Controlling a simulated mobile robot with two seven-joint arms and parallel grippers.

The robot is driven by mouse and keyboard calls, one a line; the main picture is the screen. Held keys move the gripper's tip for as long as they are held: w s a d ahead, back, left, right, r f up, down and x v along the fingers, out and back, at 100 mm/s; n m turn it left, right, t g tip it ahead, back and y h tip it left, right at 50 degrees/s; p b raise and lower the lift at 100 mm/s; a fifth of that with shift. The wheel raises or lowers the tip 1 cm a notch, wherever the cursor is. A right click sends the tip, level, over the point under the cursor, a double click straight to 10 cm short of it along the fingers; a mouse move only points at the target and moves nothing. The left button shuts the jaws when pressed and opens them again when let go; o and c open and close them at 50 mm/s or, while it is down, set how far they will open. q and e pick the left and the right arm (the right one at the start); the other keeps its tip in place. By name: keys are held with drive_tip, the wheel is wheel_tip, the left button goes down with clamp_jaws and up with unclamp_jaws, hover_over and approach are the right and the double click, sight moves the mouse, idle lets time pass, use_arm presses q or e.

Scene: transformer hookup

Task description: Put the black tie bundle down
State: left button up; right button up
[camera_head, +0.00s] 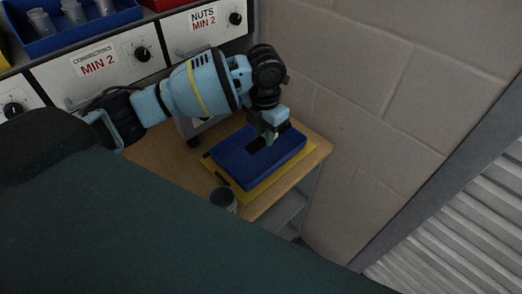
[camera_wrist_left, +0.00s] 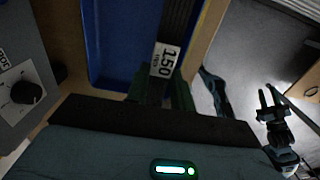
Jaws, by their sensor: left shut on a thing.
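The black tie bundle (camera_wrist_left: 180,25) is a dark strip with a white label reading 150. My left gripper (camera_wrist_left: 160,88) is shut on it, with one green finger on each side, in the left wrist view. In the head view the gripper (camera_head: 268,137) points down over the blue tray (camera_head: 232,172), and dark ends of the bundle (camera_head: 256,146) show beside the fingers. I cannot tell whether the bundle touches the tray floor. The tray also shows in the left wrist view (camera_wrist_left: 105,50). My right gripper (camera_wrist_left: 267,98) appears there at the far right, fingers apart and empty.
The tray lies on a yellow mat (camera_head: 222,176) on a wooden table (camera_head: 170,155). A grey cup (camera_head: 223,198) stands near the tray's front left. A block wall (camera_head: 370,110) rises close on the right. Labelled drawers (camera_head: 100,65) and a blue bin (camera_head: 80,32) are behind.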

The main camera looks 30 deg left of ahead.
sight(264, 137)
use_arm(q)
drive_tip(key=shift+f, duration=4.45)
drive_tip(key=shift+f, duration=0.2)
drive_tip(key=o, duration=1)
wheel_tip(264, 137, up, 12)
drive_tip(key=shift+r, duration=0.2)
